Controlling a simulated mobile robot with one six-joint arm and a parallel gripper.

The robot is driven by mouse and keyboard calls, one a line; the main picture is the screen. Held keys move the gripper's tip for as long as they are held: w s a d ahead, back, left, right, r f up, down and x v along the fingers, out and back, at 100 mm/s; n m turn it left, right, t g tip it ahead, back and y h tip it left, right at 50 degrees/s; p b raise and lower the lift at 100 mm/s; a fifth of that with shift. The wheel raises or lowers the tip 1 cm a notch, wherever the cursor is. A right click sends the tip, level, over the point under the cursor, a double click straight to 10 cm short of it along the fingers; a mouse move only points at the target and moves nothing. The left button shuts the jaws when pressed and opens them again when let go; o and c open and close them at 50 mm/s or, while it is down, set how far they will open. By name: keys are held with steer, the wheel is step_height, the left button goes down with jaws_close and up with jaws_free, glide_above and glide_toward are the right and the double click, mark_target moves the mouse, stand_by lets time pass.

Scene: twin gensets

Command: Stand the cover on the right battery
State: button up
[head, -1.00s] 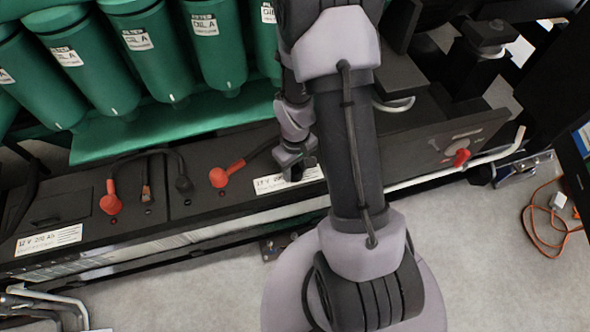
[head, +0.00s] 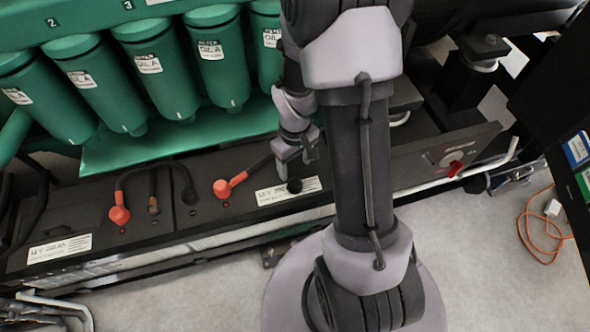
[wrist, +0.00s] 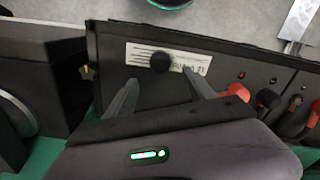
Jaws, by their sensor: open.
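A small round black cover (head: 294,186) stands on the label of the right battery (head: 250,208). In the wrist view, the cover (wrist: 161,62) shows as a dark disc on the white label, with its round end toward the camera. My gripper (head: 297,168) is just above and behind the cover in the head view. In the wrist view, its two fingers (wrist: 161,80) are spread apart with nothing between them, and the cover lies beyond the tips. The cover's underside is hidden.
Red terminal boots (head: 222,188) and black cables sit left of the cover. The left battery (head: 80,215) lies farther left. Green filters (head: 160,75) stand behind the batteries. A red switch (head: 455,168) is at the right.

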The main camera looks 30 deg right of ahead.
steer(key=s+a+r+m+t, duration=0.1)
steer(key=a+r, duration=0.2)
steer(key=r, duration=0.6)
steer(key=a+r+m+t, duration=0.2)
steer(key=a+r, duration=0.2)
steer(key=r, duration=0.5)
steer(key=s+a+r+m+t+y, duration=0.2)
steer(key=s+a+r, duration=0.5)
steer(key=s+r, duration=0.3)
steer(key=shift+s+a+r+m+t, duration=0.15)
steer(key=shift+a+r+m+t, duration=0.15)
steer(key=shift+a+t, duration=0.1)
